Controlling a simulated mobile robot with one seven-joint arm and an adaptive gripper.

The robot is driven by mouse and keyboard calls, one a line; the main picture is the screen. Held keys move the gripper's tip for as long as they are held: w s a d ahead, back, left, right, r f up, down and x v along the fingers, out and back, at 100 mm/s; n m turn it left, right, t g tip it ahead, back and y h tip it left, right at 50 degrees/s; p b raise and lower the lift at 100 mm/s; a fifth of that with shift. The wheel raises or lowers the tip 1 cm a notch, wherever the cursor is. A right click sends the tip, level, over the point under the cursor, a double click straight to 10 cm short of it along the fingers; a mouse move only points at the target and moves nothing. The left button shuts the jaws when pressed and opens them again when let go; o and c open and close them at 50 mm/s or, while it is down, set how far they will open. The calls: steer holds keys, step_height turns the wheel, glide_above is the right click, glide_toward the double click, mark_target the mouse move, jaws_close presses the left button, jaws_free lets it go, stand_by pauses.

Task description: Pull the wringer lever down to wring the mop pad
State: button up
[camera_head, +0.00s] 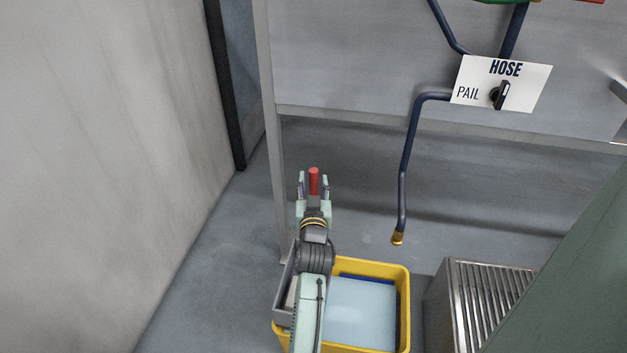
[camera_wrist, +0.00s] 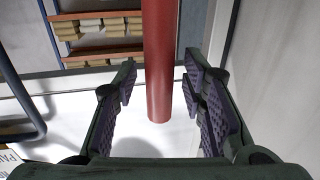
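The red grip of the wringer lever (camera_head: 314,181) stands up between the fingers of my gripper (camera_head: 314,187) in the head view. The red grip (camera_wrist: 160,60) also shows in the wrist view, between the two padded fingers of my gripper (camera_wrist: 161,75), with a gap on each side. The gripper is open. The grey wringer (camera_head: 284,298) is at the left side of the yellow bucket (camera_head: 408,300), partly hidden by my arm. Pale blue water fills the bucket. I cannot make out the mop pad.
A navy pipe with a brass tip (camera_head: 398,238) hangs above and behind the bucket. A HOSE/PAIL sign (camera_head: 530,84) with a black knob is on the panel. A metal grate (camera_head: 490,290) stands right of the bucket. A concrete wall (camera_head: 100,150) is at left.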

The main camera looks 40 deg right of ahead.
steer(key=shift+w+d, duration=0.15)
jaws_close()
stand_by(0.4)
stand_by(0.5)
